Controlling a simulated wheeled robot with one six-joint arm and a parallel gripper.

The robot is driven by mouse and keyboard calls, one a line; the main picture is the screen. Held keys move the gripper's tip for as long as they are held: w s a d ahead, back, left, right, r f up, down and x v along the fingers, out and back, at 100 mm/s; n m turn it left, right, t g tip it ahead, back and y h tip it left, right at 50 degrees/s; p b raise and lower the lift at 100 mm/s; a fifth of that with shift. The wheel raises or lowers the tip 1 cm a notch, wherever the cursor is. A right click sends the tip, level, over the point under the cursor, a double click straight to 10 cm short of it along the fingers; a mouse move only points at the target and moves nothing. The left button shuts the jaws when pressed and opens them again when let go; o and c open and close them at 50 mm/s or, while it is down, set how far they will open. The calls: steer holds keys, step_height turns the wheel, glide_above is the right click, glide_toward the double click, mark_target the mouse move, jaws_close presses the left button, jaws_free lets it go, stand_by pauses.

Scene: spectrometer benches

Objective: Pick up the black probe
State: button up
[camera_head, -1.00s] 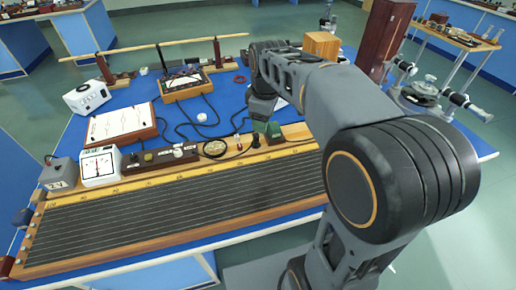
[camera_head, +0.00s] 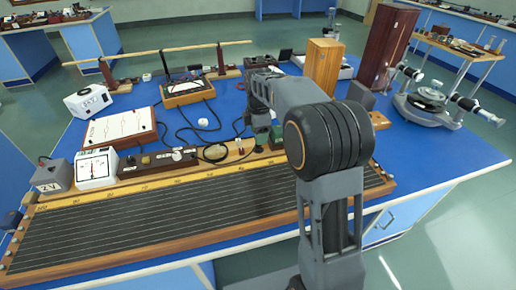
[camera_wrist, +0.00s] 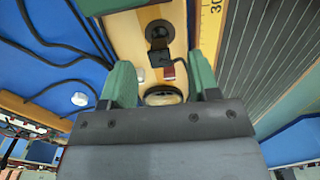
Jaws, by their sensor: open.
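In the wrist view, a small black piece with a round black end (camera_wrist: 159,48), which looks like the black probe, lies on the wooden strip ahead of my gripper (camera_wrist: 161,78). A small red piece sits just below it. My green fingers are spread apart with nothing held between them; the strip shows in the gap. In the head view, my gripper (camera_head: 269,136) is low over the strip behind the ruled board, partly hidden by my arm. The probe is hard to make out there.
The ruled wire board (camera_head: 170,225) fills the front of the blue bench. A white meter (camera_head: 96,168) stands at its left. Black cables run over the bench behind the strip. A tall wooden box (camera_head: 323,66) and a spectrometer (camera_head: 428,103) stand at the right.

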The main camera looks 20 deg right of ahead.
mark_target(258, 148)
steer(key=shift+a+f+b, duration=0.1)
steer(key=shift+f+b, duration=0.2)
steer(key=shift+f, duration=2.45)
steer(key=shift+c, duration=0.3)
jaws_close()
steer(key=shift+r, duration=0.15)
